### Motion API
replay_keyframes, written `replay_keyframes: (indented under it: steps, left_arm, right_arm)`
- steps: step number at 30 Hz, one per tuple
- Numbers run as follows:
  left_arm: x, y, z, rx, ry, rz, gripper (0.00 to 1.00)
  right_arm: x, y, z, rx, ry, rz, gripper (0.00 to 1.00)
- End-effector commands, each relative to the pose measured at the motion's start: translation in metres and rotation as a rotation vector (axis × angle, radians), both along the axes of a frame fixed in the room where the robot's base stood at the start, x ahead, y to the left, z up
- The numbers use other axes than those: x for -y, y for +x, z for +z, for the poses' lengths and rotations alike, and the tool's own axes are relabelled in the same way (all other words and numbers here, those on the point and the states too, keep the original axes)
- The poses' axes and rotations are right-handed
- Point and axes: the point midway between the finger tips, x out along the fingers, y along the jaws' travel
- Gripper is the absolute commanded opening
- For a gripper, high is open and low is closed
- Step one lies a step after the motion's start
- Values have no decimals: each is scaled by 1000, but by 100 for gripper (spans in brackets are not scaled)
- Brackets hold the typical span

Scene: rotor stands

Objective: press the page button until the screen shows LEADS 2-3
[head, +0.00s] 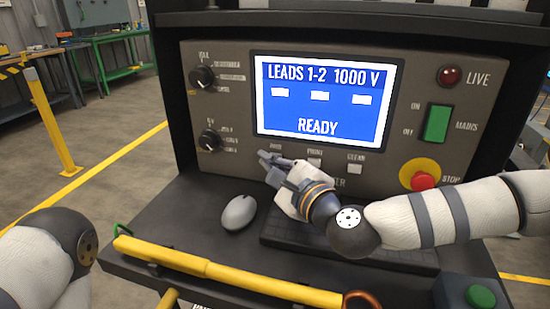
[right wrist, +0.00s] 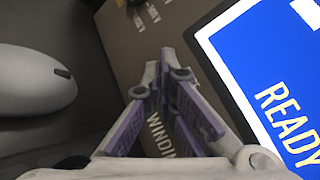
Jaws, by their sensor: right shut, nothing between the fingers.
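The blue screen (head: 325,112) on the console panel reads LEADS 1-2, 1000 V and READY; part of it with READY shows in the right wrist view (right wrist: 270,75). Three labelled buttons sit in a row below it. The leftmost label is too small to read surely, and its button (head: 276,155) is partly hidden by my right gripper (head: 266,160). The middle one reads PRINT (head: 314,162), the right one CLEAR (head: 355,168). My right gripper is shut and empty, its tips close to the leftmost button; I cannot tell whether they touch. My left gripper is out of view.
A grey mouse (head: 238,212) and a dark keyboard (head: 290,240) lie on the shelf. A yellow bar (head: 220,272) crosses its front. Two knobs (head: 203,77) are left of the screen. The green mains switch (head: 437,123) and red stop button (head: 423,181) are at right.

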Motion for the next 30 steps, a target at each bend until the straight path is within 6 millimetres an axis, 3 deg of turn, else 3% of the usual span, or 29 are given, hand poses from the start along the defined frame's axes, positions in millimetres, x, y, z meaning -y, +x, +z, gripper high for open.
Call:
replay_keyframes:
  steps: [21, 30]
  left_arm:
    - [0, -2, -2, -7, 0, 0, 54]
    - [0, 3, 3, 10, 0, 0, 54]
  right_arm:
    - [2, 5, 0, 0, 0, -1, 0]
    - [-2, -7, 2, 2, 0, 0, 0]
